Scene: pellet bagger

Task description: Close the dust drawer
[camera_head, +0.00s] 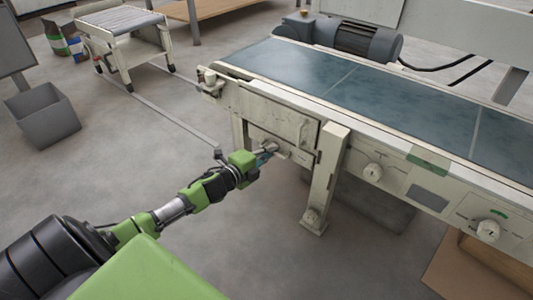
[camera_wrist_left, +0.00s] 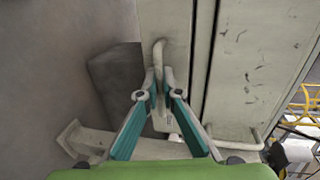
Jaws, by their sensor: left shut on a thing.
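The dust drawer (camera_head: 296,157) is a pale, worn front low under the near end of the conveyor, below a larger pale panel (camera_head: 275,109). My left gripper (camera_head: 270,150) reaches it from the left. In the left wrist view, the fingers of my left gripper (camera_wrist_left: 160,92) are closed around the drawer's pale bar handle (camera_wrist_left: 159,52). The drawer front (camera_wrist_left: 178,28) lies behind the handle, with a dark narrow gap between it and the panel alongside. I cannot tell how far the drawer stands out. My right gripper is not in view.
The conveyor's blue belt (camera_head: 350,88) runs above. A pale support leg (camera_head: 325,180) stands just right of the drawer. A grey bin (camera_head: 43,117) and a small roller table (camera_head: 122,30) stand left. The floor between is mostly clear.

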